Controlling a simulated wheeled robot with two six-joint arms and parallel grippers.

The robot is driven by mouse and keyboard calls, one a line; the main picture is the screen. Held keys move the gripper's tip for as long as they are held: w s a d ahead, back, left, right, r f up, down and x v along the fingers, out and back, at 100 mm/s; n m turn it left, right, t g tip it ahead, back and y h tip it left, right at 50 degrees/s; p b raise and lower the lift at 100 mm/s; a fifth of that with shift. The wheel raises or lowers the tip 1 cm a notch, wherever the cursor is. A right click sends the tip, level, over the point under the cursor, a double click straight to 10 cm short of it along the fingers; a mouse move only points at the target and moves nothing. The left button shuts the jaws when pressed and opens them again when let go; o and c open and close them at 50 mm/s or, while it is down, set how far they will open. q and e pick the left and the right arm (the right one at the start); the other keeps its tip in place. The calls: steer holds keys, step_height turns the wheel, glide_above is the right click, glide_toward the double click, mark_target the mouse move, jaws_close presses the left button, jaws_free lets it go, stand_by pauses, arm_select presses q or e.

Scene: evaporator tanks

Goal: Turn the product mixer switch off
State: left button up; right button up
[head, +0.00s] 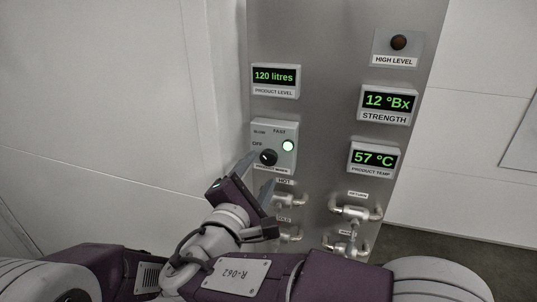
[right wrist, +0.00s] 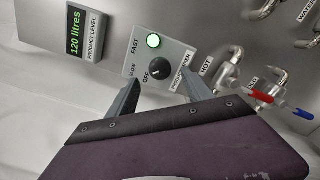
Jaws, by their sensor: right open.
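The product mixer switch is a black round knob (head: 268,157) on a grey panel box (head: 262,131) marked OFF, SLOW and FAST. A green lamp (head: 288,146) beside it is lit. The knob has a small white mark; I cannot tell for sure which label it points at. My right gripper (head: 257,177) is open, with its fingers just below and in front of the knob. In the right wrist view, the knob (right wrist: 160,70) lies beyond the gap between the open fingertips (right wrist: 162,86), apparently not touched. The left gripper does not show.
A product level display (head: 275,78) is above the switch. Strength (head: 387,103) and product temp (head: 373,158) displays are to its right. Pipes with hot (head: 288,199) and cold valves sit just below; red (right wrist: 262,125) and blue (right wrist: 303,113) handles show near the right finger.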

mark_target(267, 161)
steer(key=p+x, duration=0.1)
steer(key=x, duration=0.3)
steer(key=shift+w+d+r+p, duration=0.1)
steer(key=shift+w+d+p, duration=0.1)
steer(key=shift+w+p, duration=0.2)
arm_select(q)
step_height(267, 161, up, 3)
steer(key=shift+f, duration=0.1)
arm_select(e)
steer(key=shift+w+a, duration=0.1)
jaws_close()
steer(key=shift+n, duration=0.4)
steer(key=n, duration=0.3)
arm_select(q)
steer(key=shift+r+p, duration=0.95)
steer(key=shift+p, duration=0.05)
arm_select(e)
steer(key=n, duration=0.4)
steer(key=shift+n, duration=0.4)
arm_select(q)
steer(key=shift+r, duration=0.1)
arm_select(e)
steer(key=shift+f+n, duration=0.2)
steer(key=shift+n, duration=0.1)
